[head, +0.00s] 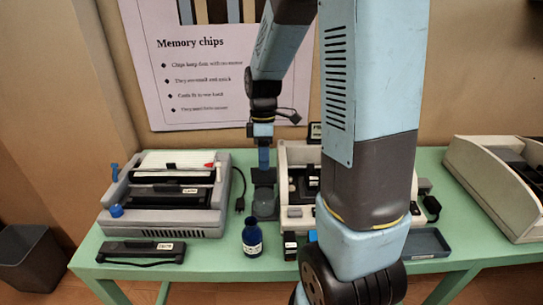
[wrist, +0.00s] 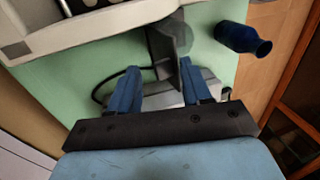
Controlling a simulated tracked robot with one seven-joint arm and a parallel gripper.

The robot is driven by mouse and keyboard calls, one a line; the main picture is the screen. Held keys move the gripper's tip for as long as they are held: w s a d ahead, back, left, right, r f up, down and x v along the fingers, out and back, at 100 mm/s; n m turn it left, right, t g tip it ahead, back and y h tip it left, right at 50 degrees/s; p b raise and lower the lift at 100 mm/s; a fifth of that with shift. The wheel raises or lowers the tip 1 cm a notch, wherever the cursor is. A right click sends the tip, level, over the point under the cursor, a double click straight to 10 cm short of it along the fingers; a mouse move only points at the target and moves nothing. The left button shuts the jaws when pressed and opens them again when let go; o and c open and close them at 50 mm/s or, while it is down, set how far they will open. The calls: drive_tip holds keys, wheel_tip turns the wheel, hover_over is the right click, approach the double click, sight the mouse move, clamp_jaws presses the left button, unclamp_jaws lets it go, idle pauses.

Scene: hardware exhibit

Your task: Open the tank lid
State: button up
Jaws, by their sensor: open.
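A small dark grey tank (head: 264,181) stands on the green table, with a clear rounded part (head: 264,206) at its front. The tank also shows in the wrist view (wrist: 166,48), near my fingertips. A dark flat piece, possibly its lid, stands up close to the right-hand finger; I cannot tell how far the lid is open. My gripper (head: 264,164) points down right above the tank. In the wrist view its two blue fingers (wrist: 159,67) are spread apart with no clear grip on anything.
A grey machine (head: 165,217) stands left, a beige machine (head: 296,215) right. A dark blue bottle (head: 252,239) stands in front of the tank. A black module (head: 140,251) and a blue tray (head: 427,243) lie near the front. A beige bin (head: 482,199) is far right.

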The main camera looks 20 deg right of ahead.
wheel_tip(320, 180, up, 13)
drive_tip(key=w+d, duration=0.1)
drive_tip(key=w, duration=0.1)
drive_tip(key=shift+w+r, duration=0.2)
drive_tip(key=shift+w, duration=0.05)
idle(0.5)
drive_tip(key=s+a+r+m+t, duration=0.1)
drive_tip(key=s+r+m+t, duration=0.2)
drive_tip(key=s+m, duration=0.3)
drive_tip(key=s+a+r+m+t, duration=0.1)
drive_tip(key=s+r+m+t, duration=0.2)
drive_tip(key=s+m, duration=0.4)
drive_tip(key=s+t, duration=0.1)
drive_tip(key=s, duration=0.4)
drive_tip(key=shift+r+t+h, duration=0.15)
drive_tip(key=shift+t+h, duration=0.15)
drive_tip(key=shift+h, duration=0.1)
